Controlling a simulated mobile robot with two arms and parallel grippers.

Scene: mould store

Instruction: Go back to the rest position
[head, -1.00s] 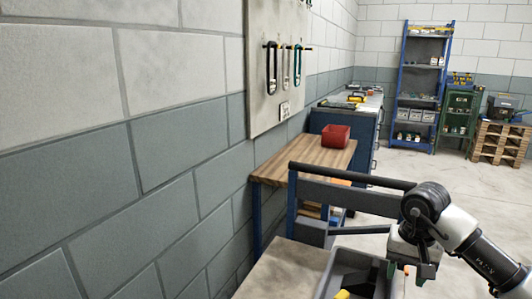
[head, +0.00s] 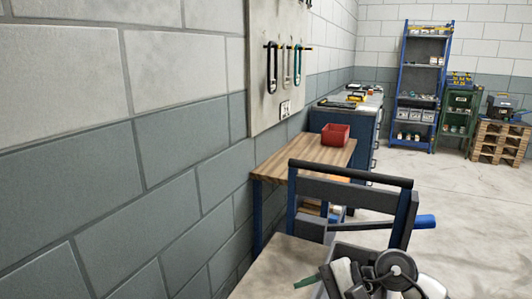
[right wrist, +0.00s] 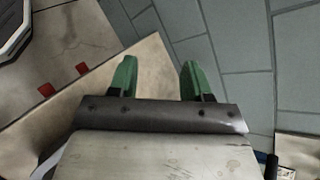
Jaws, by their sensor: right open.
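My right gripper (right wrist: 158,82) is open in the right wrist view, with two green fingers apart and nothing between them. In the head view the right arm's dark and white wrist (head: 385,272) is at the bottom edge, over the trolley, and a green finger (head: 306,283) shows at its left. The arm hides much of the grey bin on the trolley top. My left gripper is not in view.
The trolley's pale top (head: 285,268) and dark push handle (head: 350,174) are just ahead. Beyond is a wooden bench (head: 300,157) with a red bin (head: 335,135). A block wall (head: 130,160) runs along the left. Open floor (head: 470,200) lies to the right.

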